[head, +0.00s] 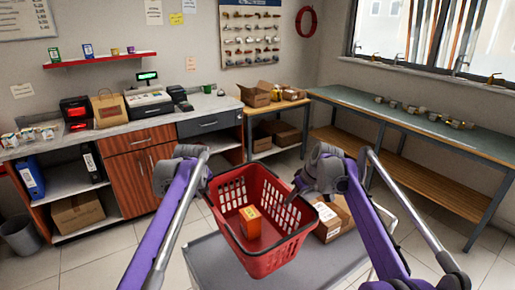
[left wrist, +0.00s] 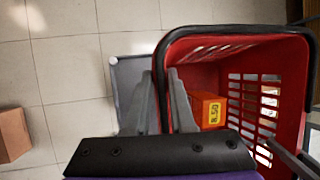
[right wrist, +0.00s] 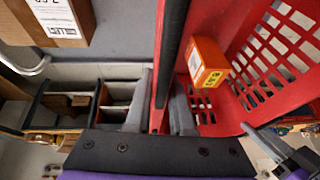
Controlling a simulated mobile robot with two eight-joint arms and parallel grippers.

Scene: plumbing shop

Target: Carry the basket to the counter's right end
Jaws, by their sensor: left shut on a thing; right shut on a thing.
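The red basket (head: 272,264) is in front of me over a grey cart (head: 215,262), with an orange box (head: 250,222) inside. I cannot tell whether it rests on the cart or hangs just above. My left gripper (head: 205,183) is shut on its left rim; in the left wrist view the fingers (left wrist: 163,95) pinch the basket's edge. My right gripper (head: 302,192) is shut on its right rim, with the red wall between the fingers (right wrist: 158,105) in the right wrist view. The white-topped counter (head: 212,103) stands beyond; its right end has a bare patch.
A cash register (head: 149,104), a paper bag (head: 108,110) and a small green mug (head: 207,88) occupy the counter. A cardboard box (head: 332,222) sits on the cart, right of the basket. A low table with boxes (head: 258,95) adjoins the counter's right. A green-topped workbench (head: 400,112) runs along the right.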

